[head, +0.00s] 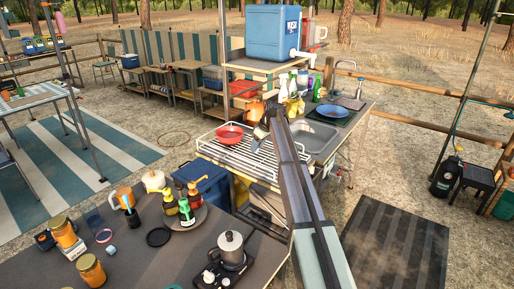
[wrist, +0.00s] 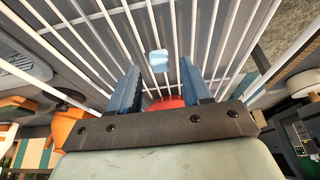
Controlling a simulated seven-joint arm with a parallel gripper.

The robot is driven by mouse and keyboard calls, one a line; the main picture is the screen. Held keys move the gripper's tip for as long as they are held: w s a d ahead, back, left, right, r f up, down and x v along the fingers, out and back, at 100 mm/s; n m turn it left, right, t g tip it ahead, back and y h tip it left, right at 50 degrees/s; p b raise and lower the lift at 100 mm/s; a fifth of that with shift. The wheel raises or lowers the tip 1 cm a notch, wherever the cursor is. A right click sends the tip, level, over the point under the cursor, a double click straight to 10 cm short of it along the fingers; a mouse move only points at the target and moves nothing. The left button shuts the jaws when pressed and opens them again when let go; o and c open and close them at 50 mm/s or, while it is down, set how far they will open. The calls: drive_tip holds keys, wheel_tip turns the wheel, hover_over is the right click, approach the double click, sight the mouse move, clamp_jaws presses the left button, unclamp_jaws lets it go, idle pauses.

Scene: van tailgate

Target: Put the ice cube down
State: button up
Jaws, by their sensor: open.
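A small pale blue block, which looks like the ice cube (wrist: 158,60), shows in the wrist view against the white bars of the rack (wrist: 95,50). It lies in line with the gap between the fingertips of my gripper (wrist: 158,72). The two blue fingers stand apart, and neither visibly touches the cube. I cannot tell whether the cube rests on the bars or how far it is below the tips. In the head view my arm reaches over the rack (head: 240,150) beside the sink, and the cube cannot be made out there.
A red bowl (head: 229,134) sits on the rack's left part; red also shows between my fingers. An orange kettle (head: 255,112), bottles and a blue plate (head: 331,111) stand near the sink (head: 312,138). The front table holds a moka pot (head: 231,247), jars and bottles.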

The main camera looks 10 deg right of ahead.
drive_tip(key=v, duration=1)
drive_tip(key=shift+r, duration=0.4)
drive_tip(key=shift+o, duration=0.6)
drive_tip(key=shift+s+d, duration=0.1)
drive_tip(key=shift+s, duration=0.05)
